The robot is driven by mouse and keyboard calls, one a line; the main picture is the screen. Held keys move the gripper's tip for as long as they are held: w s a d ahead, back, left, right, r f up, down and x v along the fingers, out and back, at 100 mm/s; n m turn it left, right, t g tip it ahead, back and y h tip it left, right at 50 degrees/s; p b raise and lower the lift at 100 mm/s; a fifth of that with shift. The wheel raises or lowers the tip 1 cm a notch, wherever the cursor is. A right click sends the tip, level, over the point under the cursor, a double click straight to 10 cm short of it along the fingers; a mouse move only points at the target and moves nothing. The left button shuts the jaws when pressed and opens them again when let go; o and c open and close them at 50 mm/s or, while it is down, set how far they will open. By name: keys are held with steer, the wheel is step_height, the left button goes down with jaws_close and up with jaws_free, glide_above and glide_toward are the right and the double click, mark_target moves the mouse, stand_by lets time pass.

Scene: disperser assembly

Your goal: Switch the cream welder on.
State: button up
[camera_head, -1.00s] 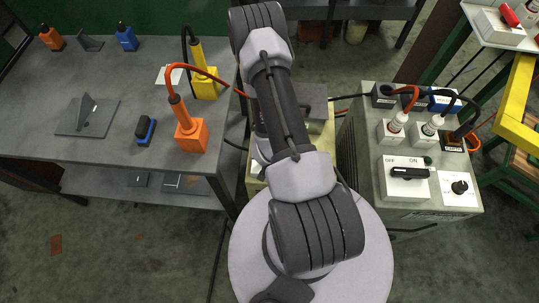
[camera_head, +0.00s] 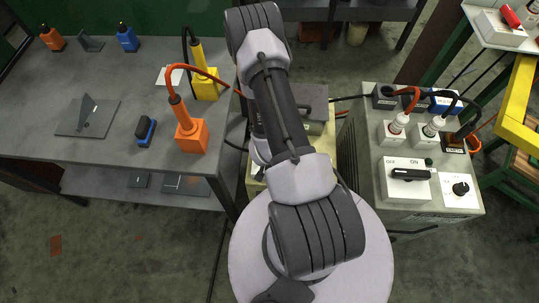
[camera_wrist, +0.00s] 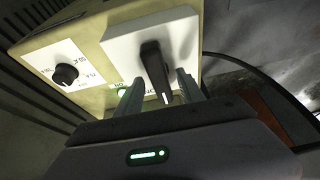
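In the wrist view, a cream welder (camera_wrist: 97,46) shows close up, seen upside down. A black switch lever (camera_wrist: 156,72) stands on its white panel, with its marked end towards my gripper. My gripper (camera_wrist: 160,92) is open, with one finger on each side of the lever; I see gaps and cannot tell if either finger touches. Lettering and a green glow show by the left finger; the lettering is partly hidden. In the head view, my arm covers most of a yellowish-cream machine (camera_head: 254,186) in the middle, and my gripper is hidden.
A greyish welder (camera_head: 405,208) with a black OFF/ON lever (camera_head: 409,174) stands at the right. The grey bench (camera_head: 75,75) at the left holds orange, yellow and blue tools. A black dial (camera_wrist: 65,74) sits beside the lever panel. A dark cable curves at the right of the wrist view.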

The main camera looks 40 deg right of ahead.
steer(key=p+v, duration=0.9)
steer(key=v, duration=0.8)
steer(key=shift+r+p, duration=0.3)
steer(key=shift+r, duration=0.05)
steer(key=shift+f, duration=0.1)
steer(key=shift+w, duration=0.15)
